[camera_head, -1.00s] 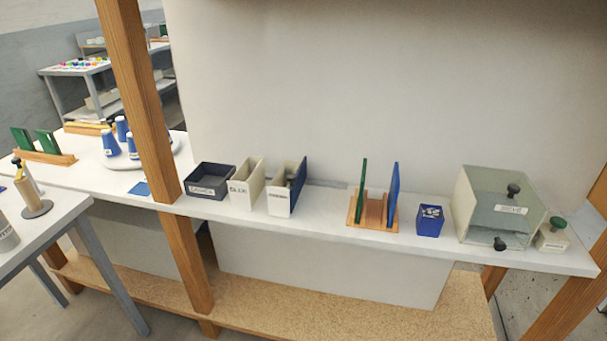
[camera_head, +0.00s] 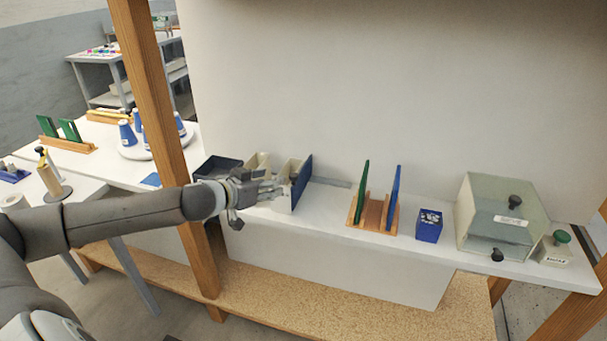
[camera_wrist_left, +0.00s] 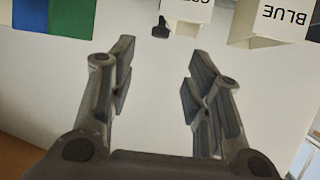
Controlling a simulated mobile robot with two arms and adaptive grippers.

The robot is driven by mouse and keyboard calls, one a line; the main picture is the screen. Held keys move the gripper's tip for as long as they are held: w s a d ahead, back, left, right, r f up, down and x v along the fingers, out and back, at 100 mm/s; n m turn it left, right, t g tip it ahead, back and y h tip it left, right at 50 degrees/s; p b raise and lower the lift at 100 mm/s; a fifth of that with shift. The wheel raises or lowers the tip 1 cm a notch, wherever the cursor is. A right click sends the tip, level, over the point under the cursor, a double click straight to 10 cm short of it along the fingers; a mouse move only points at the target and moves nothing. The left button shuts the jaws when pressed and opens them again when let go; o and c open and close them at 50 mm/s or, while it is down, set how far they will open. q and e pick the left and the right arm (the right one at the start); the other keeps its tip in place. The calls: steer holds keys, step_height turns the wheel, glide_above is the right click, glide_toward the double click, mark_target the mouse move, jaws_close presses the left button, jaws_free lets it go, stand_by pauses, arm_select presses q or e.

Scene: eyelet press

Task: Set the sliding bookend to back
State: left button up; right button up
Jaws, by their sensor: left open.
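In the left wrist view the gripper (camera_wrist_left: 158,70) is open and empty above the white shelf. A small black knob (camera_wrist_left: 161,27) shows past its fingers. My right gripper is not in view.
Pale bins, one labelled BLUE (camera_wrist_left: 270,25), and a dark bin (camera_head: 215,167) stand at the left. A wooden rack (camera_head: 375,214), a blue box (camera_head: 429,226) and a glass-fronted case (camera_head: 505,215) stand to the right. A wooden post (camera_head: 160,110) rises near my left arm.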

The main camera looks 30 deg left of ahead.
mark_target(293, 176)
arm_select(q)
steer(key=p+x, duration=0.3)
steer(key=x, duration=0.6)
steer(key=shift+r, duration=0.15)
steer(key=shift+x, duration=0.9)
jaws_close()
